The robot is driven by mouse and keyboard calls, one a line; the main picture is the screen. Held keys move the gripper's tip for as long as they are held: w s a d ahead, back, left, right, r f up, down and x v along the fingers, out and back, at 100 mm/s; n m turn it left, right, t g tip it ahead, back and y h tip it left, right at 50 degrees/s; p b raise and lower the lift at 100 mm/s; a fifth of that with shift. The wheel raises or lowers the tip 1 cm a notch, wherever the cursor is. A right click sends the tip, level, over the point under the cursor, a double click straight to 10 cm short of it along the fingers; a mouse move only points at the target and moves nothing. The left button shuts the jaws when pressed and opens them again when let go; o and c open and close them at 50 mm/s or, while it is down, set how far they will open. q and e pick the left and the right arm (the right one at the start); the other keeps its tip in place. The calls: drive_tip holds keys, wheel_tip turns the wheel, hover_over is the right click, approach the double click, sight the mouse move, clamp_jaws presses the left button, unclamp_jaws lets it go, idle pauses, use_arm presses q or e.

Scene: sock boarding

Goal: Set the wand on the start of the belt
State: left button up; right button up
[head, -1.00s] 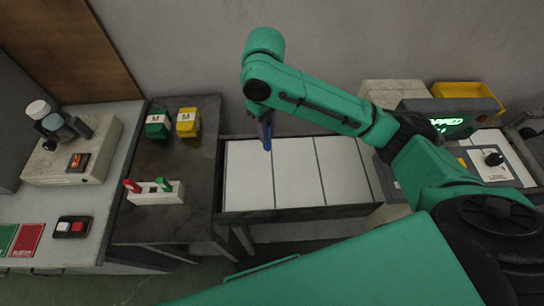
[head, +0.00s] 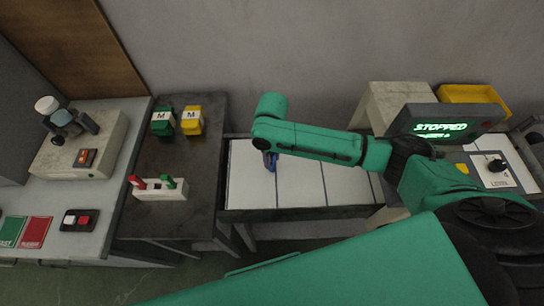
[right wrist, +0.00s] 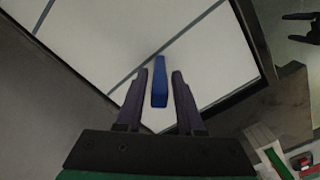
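The blue wand (right wrist: 159,82) is between the two dark fingers of my right gripper (right wrist: 160,95) in the right wrist view, with a narrow gap on each side. My right gripper is open around it. In the head view the wand (head: 272,166) shows only as a bit of blue below the gripper, over the left part of the white belt (head: 298,185). Whether the wand touches the belt is hard to tell. Two dark prongs, seemingly my left gripper (right wrist: 302,27), stand apart at the right edge of the wrist view, away from the belt.
A dark table (head: 178,225) left of the belt carries a green and a yellow M block and a small white rack (head: 160,190) with red and green pieces. A display (head: 440,127) reading STOPPED and a yellow bin (head: 470,95) are at the right. The wall is close behind.

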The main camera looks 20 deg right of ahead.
drive_tip(key=shift+r, duration=0.1)
wheel_tip(320, 180, up, 12)
drive_tip(key=shift+r+b, duration=0.1)
drive_tip(key=shift+b, duration=0.3)
idle(0.5)
